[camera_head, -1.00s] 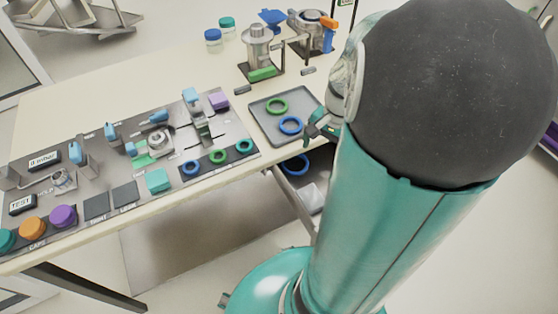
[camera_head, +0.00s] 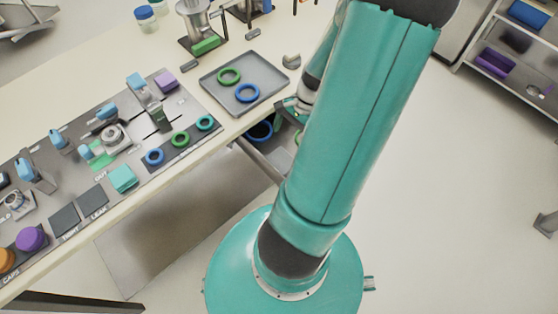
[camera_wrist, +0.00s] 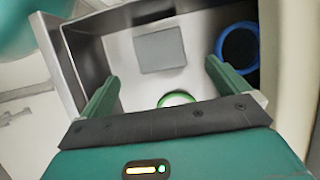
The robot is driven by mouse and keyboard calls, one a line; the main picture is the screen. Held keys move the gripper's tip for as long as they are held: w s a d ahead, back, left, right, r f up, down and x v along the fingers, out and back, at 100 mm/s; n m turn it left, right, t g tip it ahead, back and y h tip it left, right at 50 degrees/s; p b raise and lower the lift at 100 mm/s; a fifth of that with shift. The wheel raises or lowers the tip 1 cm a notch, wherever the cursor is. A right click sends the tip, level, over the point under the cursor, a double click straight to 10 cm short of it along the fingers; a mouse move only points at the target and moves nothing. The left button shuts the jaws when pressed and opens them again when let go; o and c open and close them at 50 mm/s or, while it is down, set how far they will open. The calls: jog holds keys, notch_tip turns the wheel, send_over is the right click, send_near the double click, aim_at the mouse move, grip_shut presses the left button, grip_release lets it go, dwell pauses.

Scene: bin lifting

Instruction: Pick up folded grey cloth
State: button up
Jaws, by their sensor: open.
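The folded grey cloth (camera_wrist: 160,50) is a flat grey rectangle on the floor of a metal bin (camera_wrist: 92,62) in the wrist view. My gripper (camera_wrist: 162,72) is open and empty, its two green fingers apart over the bin. The cloth lies beyond the fingertips, between their lines. A green ring (camera_wrist: 177,98) lies nearer, partly hidden by the gripper body. A blue ring (camera_wrist: 238,48) lies right of the cloth, by the right finger. In the head view, my arm hides most of the bin, and the cloth cannot be made out.
The bin is below the edge of the table (camera_head: 50,105) in the head view. On the table, a grey tray (camera_head: 222,95) holds a green ring and a blue ring. A board (camera_head: 95,185) with blocks, caps and rings fills the left. Shelves (camera_head: 510,60) stand at the right.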

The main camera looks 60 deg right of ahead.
aim_at(283, 159)
jog(key=x, duration=0.3)
jog(key=shift+d, duration=0.1)
jog(key=shift+x, duration=2.95)
jog(key=shift+s, duration=0.1)
jog(key=shift+c, duration=0.4)
jog(key=c, duration=0.8)
jog(key=shift+r, duration=0.15)
notch_tip(283, 159, up, 10)
jog(key=shift+f, duration=0.1)
jog(key=shift+o, duration=0.3)
